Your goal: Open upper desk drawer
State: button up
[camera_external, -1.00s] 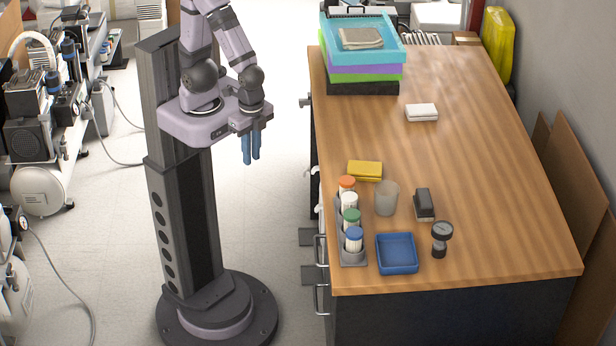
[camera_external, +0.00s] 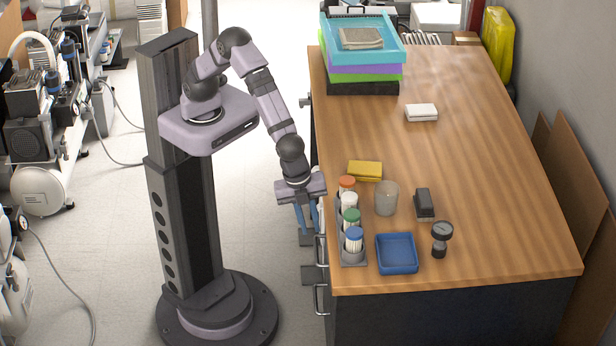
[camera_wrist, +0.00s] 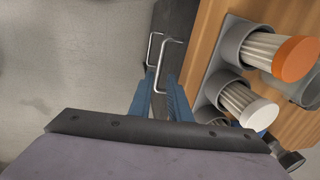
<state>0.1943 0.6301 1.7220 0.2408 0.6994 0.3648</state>
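The desk (camera_external: 470,170) has a dark drawer side facing my arm. Metal bar handles stick out there, one above another, such as the handle (camera_external: 321,248) and a lower handle (camera_external: 322,299). My gripper (camera_external: 307,228) points down beside this side, near the desk's front-left corner. In the wrist view, my two blue fingers (camera_wrist: 160,106) are apart, with a bent metal handle (camera_wrist: 166,62) reaching between them. I cannot tell whether they touch it. The drawer fronts are mostly hidden from above, and the fingers partly cover a handle.
A rack of capped tubes (camera_external: 352,258) stands at the desk edge close to my gripper; its orange cap shows in the wrist view (camera_wrist: 296,59). A blue tray (camera_external: 397,270), a cup (camera_external: 386,198) and a yellow sponge (camera_external: 364,170) are nearby.

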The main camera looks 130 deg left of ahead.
aim_at(316, 251)
jog(key=shift+m, duration=0.4)
jog(key=shift+w+a+f+p, duration=0.15)
jog(key=shift+f+p, duration=0.1)
jog(key=shift+f, duration=0.95)
jog(key=shift+w+a+f+p, duration=0.2)
jog(key=shift+f, duration=1)
jog(key=shift+w+a+f+p, duration=0.15)
jog(key=shift+f+p, duration=0.1)
jog(key=shift+f, duration=0.95)
jog(key=shift+c, duration=0.3)
grip_shut()
